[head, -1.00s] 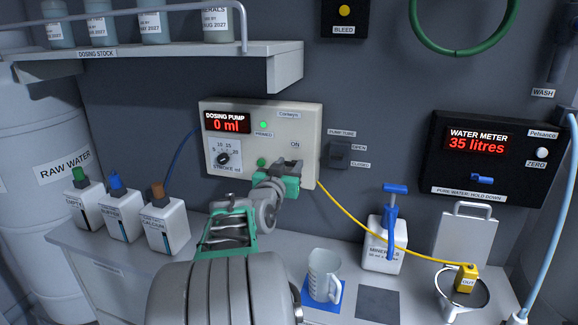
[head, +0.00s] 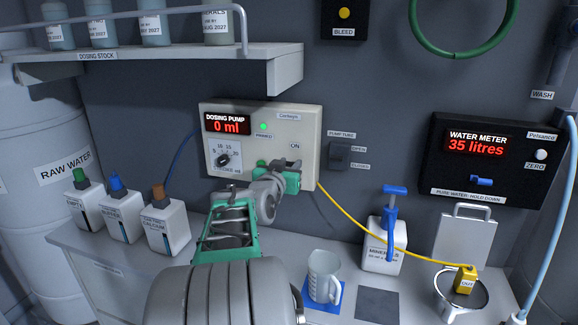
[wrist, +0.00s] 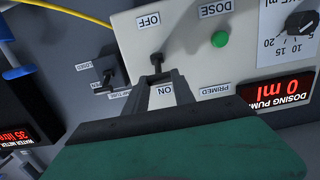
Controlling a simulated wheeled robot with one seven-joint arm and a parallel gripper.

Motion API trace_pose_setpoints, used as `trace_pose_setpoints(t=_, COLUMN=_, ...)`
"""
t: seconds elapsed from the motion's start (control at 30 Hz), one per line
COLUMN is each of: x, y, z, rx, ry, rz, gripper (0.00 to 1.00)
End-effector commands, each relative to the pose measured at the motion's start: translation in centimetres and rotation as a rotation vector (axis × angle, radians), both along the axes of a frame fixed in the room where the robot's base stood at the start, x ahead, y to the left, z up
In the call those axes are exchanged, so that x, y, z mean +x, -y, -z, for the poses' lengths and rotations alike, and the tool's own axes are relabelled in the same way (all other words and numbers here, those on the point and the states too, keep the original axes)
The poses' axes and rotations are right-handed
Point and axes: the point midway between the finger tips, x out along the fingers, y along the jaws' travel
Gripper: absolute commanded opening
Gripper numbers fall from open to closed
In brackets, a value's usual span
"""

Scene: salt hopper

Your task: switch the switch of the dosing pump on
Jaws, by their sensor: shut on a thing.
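The dosing pump (head: 306,123) is a pale box on the back wall with a red display reading 0 ml. In the wrist view, which looks at it upside down, its switch (wrist: 157,61) is a small dark lever between the OFF and ON labels. My gripper (wrist: 156,78) is shut on the switch lever, with the fingertips on the ON-label side of it. In the head view my gripper (head: 292,164) is at the pump's lower right, below the ON label, and hides the switch. Which way the lever is set is hard to tell.
The green DOSE button (wrist: 220,40) and the stroke knob (wrist: 300,23) are beside the switch. The pump tube valve (head: 340,156) is just right of the pump. A yellow tube (head: 352,222) runs below. A measuring jug (head: 323,277) stands on the bench.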

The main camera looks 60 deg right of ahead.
Motion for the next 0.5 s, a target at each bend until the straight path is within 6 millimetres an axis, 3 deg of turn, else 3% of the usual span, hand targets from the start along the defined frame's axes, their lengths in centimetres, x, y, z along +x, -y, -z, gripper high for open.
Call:
trace_pose_setpoints(t=0.1, x=0.0, y=0.01, z=-0.06, rx=-0.002, ry=0.001, rz=0.0, gripper=0.0)
trace_pose_setpoints(t=0.13, x=0.0, y=0.01, z=-0.06, rx=-0.002, ry=0.001, rz=0.0, gripper=0.32)
trace_pose_setpoints(t=0.37, x=0.01, y=0.0, z=-0.05, rx=-0.002, ry=0.001, rz=0.0, gripper=0.51)
trace_pose_setpoints(t=0.5, x=0.01, y=0.0, z=-0.03, rx=-0.002, ry=0.001, rz=0.0, gripper=0.53)
